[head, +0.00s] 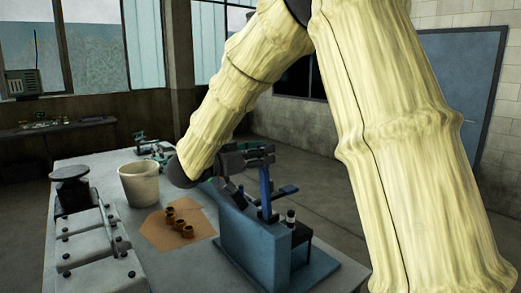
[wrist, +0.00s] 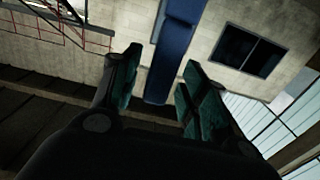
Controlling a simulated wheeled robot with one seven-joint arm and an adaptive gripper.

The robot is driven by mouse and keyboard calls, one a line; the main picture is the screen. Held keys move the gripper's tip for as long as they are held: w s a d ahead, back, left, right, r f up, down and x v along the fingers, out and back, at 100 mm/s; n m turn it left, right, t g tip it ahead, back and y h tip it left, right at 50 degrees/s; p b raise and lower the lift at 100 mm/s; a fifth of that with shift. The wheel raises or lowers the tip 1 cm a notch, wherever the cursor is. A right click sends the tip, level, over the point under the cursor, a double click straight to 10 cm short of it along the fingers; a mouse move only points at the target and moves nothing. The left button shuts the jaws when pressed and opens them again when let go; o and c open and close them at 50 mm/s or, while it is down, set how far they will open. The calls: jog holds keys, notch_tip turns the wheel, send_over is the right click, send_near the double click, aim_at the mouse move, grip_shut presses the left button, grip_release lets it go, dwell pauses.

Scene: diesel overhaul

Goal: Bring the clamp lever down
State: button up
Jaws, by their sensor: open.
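The blue clamp lever (head: 265,192) stands upright on a blue fixture (head: 250,241) on the bench in the head view. My gripper (head: 262,152) is at the lever's upper end, with its jaws pointing right. In the wrist view, the blue lever (wrist: 172,50) runs down between the two green-padded fingers of my gripper (wrist: 160,80). The fingers are apart, with a gap visible on the left side of the lever. Whether the right finger touches it, I cannot tell. My arm hides part of the area behind the gripper.
A pale bucket (head: 139,185) and a brown sheet (head: 160,236) with several brass-coloured rings (head: 177,222) lie left of the fixture. A grey block with bolts (head: 92,240) is at the bench's left. A short blue bar (head: 286,191) juts beside the lever.

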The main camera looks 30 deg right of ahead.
jog(key=shift+s+d+r, duration=0.1)
jog(key=shift+s+r, duration=0.05)
jog(key=shift+s, duration=0.05)
jog(key=shift+w+a, duration=0.25)
jog(key=shift+w, duration=0.05)
jog(key=shift+s+d, duration=0.2)
jog(key=c, duration=0.6)
jog(key=shift+w+a, duration=0.1)
grip_shut()
jog(key=shift+w, duration=0.1)
